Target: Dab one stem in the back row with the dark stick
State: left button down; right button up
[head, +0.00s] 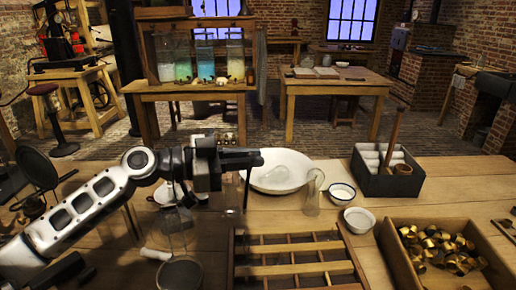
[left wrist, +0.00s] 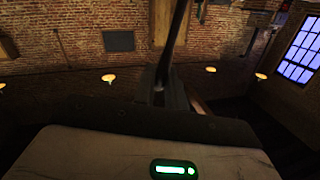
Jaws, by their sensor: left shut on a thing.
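My left gripper (head: 243,160) is in the middle of the head view, above the table beside a white basin. It is shut on a thin dark stick (head: 247,187), which hangs down below the fingertips. In the left wrist view the dark stick (left wrist: 178,42) rises from between the fingers. Glass jars (head: 205,58) with pale, green and blue contents stand in a row on a wooden stand at the back. I cannot make out separate stems in a back row. My right gripper is not in view.
The white basin (head: 268,184), a clear glass cylinder (head: 312,198), a white mug (head: 341,197) and a white bowl (head: 358,222) stand right of the gripper. A slatted wooden rack (head: 292,248) is in front. A dark box (head: 388,187) and a crate of brass pieces (head: 405,275) are right.

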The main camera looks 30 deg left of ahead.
aim_at(247, 180)
pick_arm(q)
jog(key=f+b, duration=0.1)
jog(key=f, duration=0.1)
jog(key=f+b, duration=0.1)
jog(key=f, duration=0.1)
jog(key=shift+s+f+b, duration=0.2)
jog(key=shift+f+b, duration=0.1)
jog(key=shift+f, duration=0.1)
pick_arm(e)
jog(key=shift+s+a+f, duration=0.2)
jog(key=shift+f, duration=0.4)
pick_arm(q)
jog(key=shift+a+b, duration=0.1)
jog(key=shift+b, duration=0.3)
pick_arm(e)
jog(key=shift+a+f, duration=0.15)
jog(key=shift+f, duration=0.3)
pick_arm(q)
jog(key=shift+f+b, duration=0.1)
jog(key=shift+b, duration=0.65)
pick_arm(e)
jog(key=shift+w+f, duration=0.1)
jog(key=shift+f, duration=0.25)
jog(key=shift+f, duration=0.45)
